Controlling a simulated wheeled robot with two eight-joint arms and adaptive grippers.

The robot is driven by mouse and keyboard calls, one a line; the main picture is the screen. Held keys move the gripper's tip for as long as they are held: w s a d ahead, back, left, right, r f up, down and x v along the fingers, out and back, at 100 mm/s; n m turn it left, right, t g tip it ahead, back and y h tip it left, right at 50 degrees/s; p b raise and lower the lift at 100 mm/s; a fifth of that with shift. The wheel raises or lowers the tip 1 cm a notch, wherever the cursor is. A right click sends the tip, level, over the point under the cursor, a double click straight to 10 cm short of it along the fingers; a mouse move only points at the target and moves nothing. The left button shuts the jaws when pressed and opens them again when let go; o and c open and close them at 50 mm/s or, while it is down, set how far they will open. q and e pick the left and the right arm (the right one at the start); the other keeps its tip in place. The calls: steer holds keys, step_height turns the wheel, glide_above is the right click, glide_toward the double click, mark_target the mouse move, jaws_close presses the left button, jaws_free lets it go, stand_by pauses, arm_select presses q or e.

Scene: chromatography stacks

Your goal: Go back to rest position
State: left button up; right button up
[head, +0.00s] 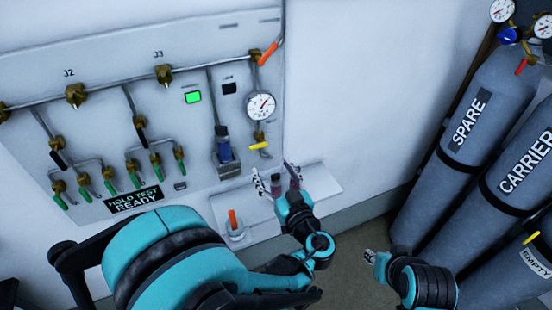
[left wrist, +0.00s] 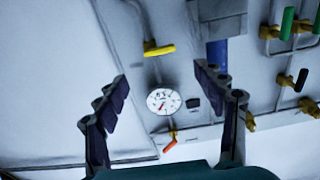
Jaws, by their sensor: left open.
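My left gripper (head: 275,176) is in front of the wall panel's lower right part, over the small shelf. Its two fingers are spread apart. In the left wrist view the open fingers (left wrist: 162,78) stand either side of the gap, with nothing held between them. The round gauge (left wrist: 163,102) shows behind that gap. My right gripper (head: 372,257) shows only in part at the lower middle right of the head view; its finger opening cannot be made out.
The wall panel (head: 100,50) carries pipes, brass valves and green-handled taps. A shelf (head: 320,183) juts out below the gauge (head: 260,106). An orange-topped item (head: 233,222) stands at its left. Grey cylinders (head: 488,105) stand at the right. Bare floor (head: 345,240) lies between.

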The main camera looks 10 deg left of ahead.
arm_select(q)
steer(key=s+a+f+m+g+h, duration=0.3)
steer(key=s+a+f+g, duration=0.25)
steer(key=a, duration=0.35)
steer(key=s+d+f+m+g+h, duration=0.1)
steer(key=s+d+m+g+h, duration=0.1)
steer(key=s+h, duration=0.5)
steer(key=s+m, duration=0.1)
steer(key=s, duration=0.2)
steer(key=shift+s+m, duration=0.3)
steer(key=shift+s, duration=0.1)
steer(key=shift+d+f, duration=0.1)
